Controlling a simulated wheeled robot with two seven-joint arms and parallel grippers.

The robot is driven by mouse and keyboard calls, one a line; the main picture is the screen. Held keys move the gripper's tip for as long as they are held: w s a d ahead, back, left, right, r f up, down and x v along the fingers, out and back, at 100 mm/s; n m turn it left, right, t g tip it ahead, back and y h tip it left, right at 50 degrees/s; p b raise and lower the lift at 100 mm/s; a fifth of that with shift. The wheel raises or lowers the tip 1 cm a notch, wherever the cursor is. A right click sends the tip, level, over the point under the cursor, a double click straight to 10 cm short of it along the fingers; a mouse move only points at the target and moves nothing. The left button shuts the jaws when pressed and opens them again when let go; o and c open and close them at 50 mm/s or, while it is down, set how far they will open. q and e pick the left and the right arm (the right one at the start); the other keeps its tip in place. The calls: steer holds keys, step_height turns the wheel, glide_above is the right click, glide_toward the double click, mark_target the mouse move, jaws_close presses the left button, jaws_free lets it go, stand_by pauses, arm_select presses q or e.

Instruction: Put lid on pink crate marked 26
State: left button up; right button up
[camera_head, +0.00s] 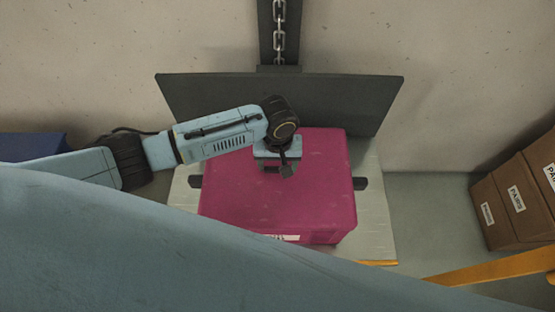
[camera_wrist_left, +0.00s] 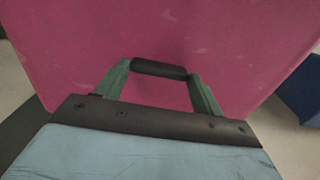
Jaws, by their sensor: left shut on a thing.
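The pink crate (camera_head: 325,237) stands on a pale platform in the middle of the head view. A flat pink lid (camera_head: 240,195) covers its top; whether it is fully seated I cannot tell. A white label shows at the crate's front edge, but its number is not readable. My left gripper (camera_head: 282,168) is over the lid's back middle, pointing down. In the left wrist view its green fingers (camera_wrist_left: 160,72) are shut on the lid's black handle (camera_wrist_left: 160,69), with the pink lid (camera_wrist_left: 225,40) filling the view beneath. My right gripper is not seen.
A dark upright panel (camera_head: 340,100) stands behind the crate, with a chain above it. The pale platform (camera_head: 372,225) has dark blocks at the crate's sides. Brown boxes (camera_head: 505,205) stand at the right, near an orange bar (camera_head: 490,267). A blue bin (camera_head: 30,146) is at the left.

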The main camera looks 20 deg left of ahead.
arm_select(q)
steer(key=shift+p, duration=0.5)
stand_by(0.5)
steer(key=shift+f+p, duration=0.4)
steer(key=shift+p, duration=0.3)
stand_by(1.1)
steer(key=o, duration=1.6)
step_height(320, 180, up, 7)
steer(key=p, duration=0.8)
steer(key=shift+p, duration=0.3)
